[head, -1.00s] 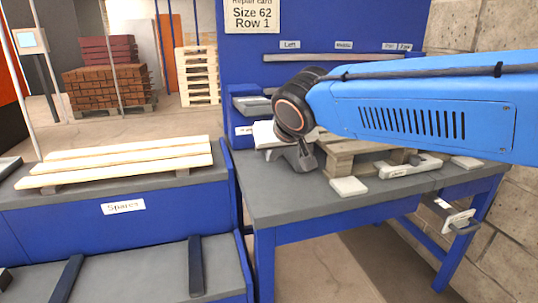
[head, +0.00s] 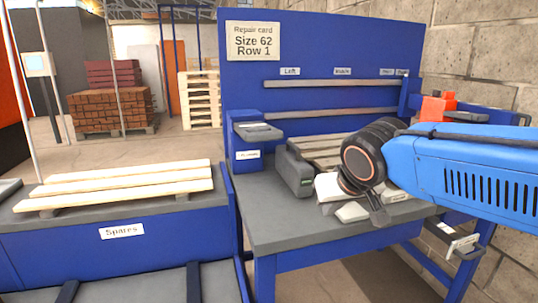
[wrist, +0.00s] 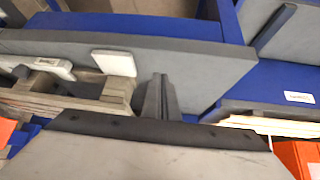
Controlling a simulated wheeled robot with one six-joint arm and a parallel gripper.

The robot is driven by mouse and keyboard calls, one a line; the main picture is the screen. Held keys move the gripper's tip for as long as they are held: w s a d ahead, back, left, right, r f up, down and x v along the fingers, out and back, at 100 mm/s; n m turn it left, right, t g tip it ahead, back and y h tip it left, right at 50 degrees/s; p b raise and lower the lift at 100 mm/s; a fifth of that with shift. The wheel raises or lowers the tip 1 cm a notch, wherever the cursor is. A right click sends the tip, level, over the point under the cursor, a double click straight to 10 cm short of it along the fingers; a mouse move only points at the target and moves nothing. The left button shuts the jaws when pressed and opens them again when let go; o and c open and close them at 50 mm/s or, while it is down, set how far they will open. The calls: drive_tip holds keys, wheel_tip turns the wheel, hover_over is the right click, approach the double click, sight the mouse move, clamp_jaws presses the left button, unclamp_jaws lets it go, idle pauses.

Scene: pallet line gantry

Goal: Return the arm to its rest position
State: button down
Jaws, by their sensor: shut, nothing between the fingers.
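My blue arm (head: 470,175) reaches in from the right over the workbench. My gripper (head: 378,214) points down beside the dark wrist joint, above the bench's front part. In the wrist view my gripper (wrist: 160,97) shows as narrow grey fingers, closed together and holding nothing. Part of a wooden pallet (head: 322,150) shows on the bench behind the wrist joint; the arm hides the rest.
The grey bench top (head: 275,225) holds a grey clamp-like block (head: 293,172) and a white block (head: 352,212). The blue back panel (head: 340,40) and a block wall stand behind. Spare planks (head: 130,185) lie on the left bench.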

drive_tip(key=s+d+f+m+g, duration=0.1)
drive_tip(key=s+d+f, duration=0.5)
drive_tip(key=s, duration=0.3)
drive_tip(key=s+d+f+m+g+h, duration=0.1)
drive_tip(key=s+d+f, duration=0.6)
drive_tip(key=s+d, duration=0.1)
drive_tip(key=shift+s+g, duration=0.3)
drive_tip(key=shift+s, duration=0.25)
